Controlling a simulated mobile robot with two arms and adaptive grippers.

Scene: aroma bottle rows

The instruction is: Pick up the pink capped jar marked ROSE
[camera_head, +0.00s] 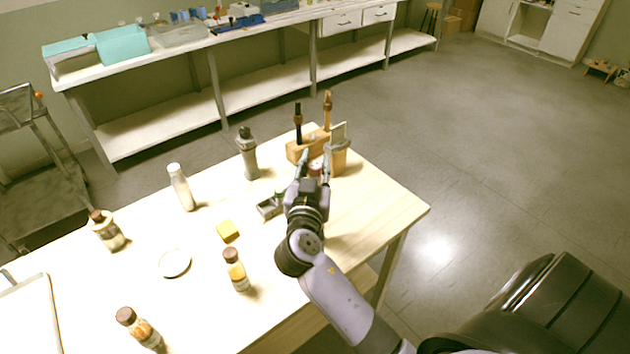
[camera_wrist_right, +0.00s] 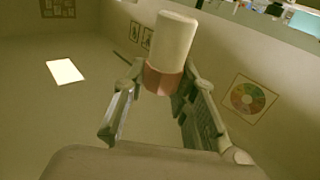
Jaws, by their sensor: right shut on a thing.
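My right gripper (camera_head: 315,166) is over the far right part of the wooden table, its fingers pointing toward the back. It is shut on a small jar, which shows as a dark reddish patch (camera_head: 316,168) between the fingers. In the right wrist view the fingers (camera_wrist_right: 160,80) close around the jar's pinkish-red band, and a cream-white cylindrical part (camera_wrist_right: 174,38) stands out beyond it. No ROSE lettering can be read. Whether the jar touches the table cannot be told. My left gripper is not in view.
A wooden holder (camera_head: 300,150) with upright tools and a beige upright block (camera_head: 338,160) stand close behind the gripper. A grey bottle (camera_head: 249,158), white bottle (camera_head: 182,188), yellow block (camera_head: 228,231), white dish (camera_head: 174,263) and brown-capped bottle (camera_head: 236,272) stand left. The table's right corner is clear.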

